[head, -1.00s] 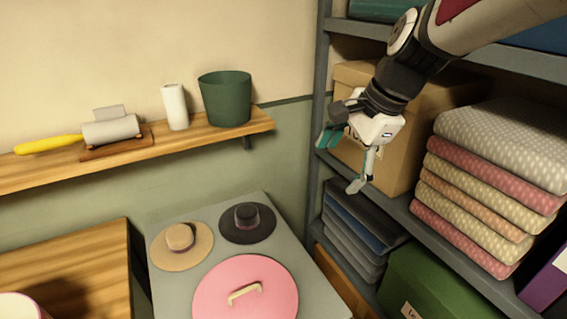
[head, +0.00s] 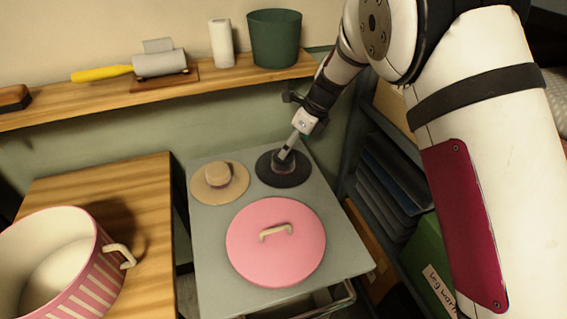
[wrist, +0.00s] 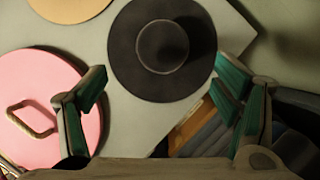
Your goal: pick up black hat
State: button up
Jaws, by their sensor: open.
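The black hat (head: 284,174) lies brim down on the grey table (head: 217,252), at its back right corner. In the wrist view the black hat (wrist: 163,46) shows from above, with its round crown in the middle of the brim. My gripper (head: 290,149) is over the hat in the head view, and its fingers hide part of the crown. In the wrist view my gripper (wrist: 161,100) is open, its fingers wide apart with nothing between them. The hat lies ahead of the fingertips there. I cannot tell whether a finger touches it.
A tan hat (head: 218,180) lies left of the black hat. A pink lid (head: 272,243) with a handle lies in front. The wall shelf (head: 110,101) is behind, and the shelving with blue folded items (head: 391,183) is close on the right. A pink pot (head: 85,275) stands left.

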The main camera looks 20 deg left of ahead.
aim_at(295, 170)
jog(key=x, duration=0.8)
jog(key=shift+w+a+f, duration=0.2)
jog(key=shift+a, duration=0.05)
jog(key=c, duration=1.2)
